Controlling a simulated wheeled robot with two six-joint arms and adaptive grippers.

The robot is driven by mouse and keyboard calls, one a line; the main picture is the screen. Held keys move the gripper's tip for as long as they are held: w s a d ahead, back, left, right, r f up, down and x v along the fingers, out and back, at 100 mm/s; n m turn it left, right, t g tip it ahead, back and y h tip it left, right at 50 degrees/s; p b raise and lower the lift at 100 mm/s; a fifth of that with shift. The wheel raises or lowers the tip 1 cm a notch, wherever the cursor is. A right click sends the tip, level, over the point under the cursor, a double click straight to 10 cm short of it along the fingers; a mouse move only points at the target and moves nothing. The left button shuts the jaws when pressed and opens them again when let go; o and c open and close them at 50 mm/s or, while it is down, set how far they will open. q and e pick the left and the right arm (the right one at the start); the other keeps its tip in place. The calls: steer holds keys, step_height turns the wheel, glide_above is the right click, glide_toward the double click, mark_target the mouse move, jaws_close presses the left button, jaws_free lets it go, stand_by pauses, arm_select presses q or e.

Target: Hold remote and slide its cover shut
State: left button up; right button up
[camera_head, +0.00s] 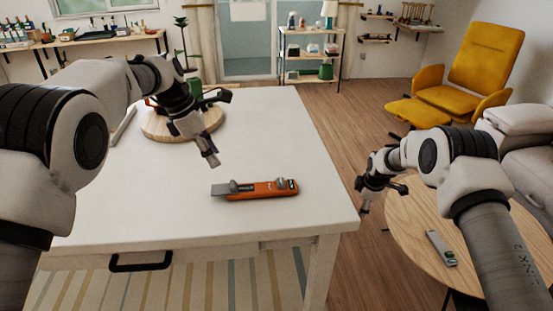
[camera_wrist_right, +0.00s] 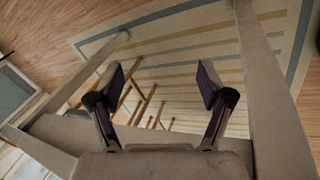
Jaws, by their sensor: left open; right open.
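An orange remote (camera_head: 262,190) lies flat on the white table (camera_head: 285,140), near its front edge. A grey flat piece, seemingly its cover (camera_head: 219,189), sticks out past the remote's left end. A small dark raised part sits near that end. My left gripper (camera_head: 222,130) is open above the table, behind and to the left of the remote, apart from it. My right gripper (camera_head: 385,201) is open beyond the table's right edge, away from the remote. In the right wrist view the open right fingers (camera_wrist_right: 160,86) have nothing between them.
A round wooden board (camera_head: 154,128) with items on it is partly hidden behind my left arm. A round wooden side table (camera_head: 410,222) at right bears a grey device (camera_head: 441,248). A yellow armchair (camera_head: 474,75) stands behind. The table around the remote is clear.

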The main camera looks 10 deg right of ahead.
steer(key=w+a+r+n, duration=0.15)
steer(key=a+r, duration=0.25)
steer(key=r, duration=0.5)
steer(key=w+a+r+n, duration=0.1)
steer(key=w+a+r, duration=0.15)
steer(key=r, duration=0.55)
steer(key=s+a+r, duration=0.1)
steer(key=a, duration=0.3)
steer(key=s+a+r+g, duration=0.1)
steer(key=a, duration=0.2)
steer(key=s+a+r+n+g, duration=0.1)
steer(key=a, duration=0.3)
steer(key=shift+a+r+y, duration=0.1)
steer(key=shift+a+y, duration=0.2)
steer(key=shift+y, duration=0.1)
steer(key=r+g, duration=0.2)
glide_above(277, 181)
steer(key=shift+s+n, duration=0.1)
steer(key=shift+n, duration=0.15)
steer(key=shift+s+f, duration=0.1)
steer(key=shift+f, duration=0.3)
step_height(277, 181, down, 7)
steer(key=shift+r, duration=0.1)
steer(key=c, duration=1.3)
steer(key=shift+c, duration=0.2)
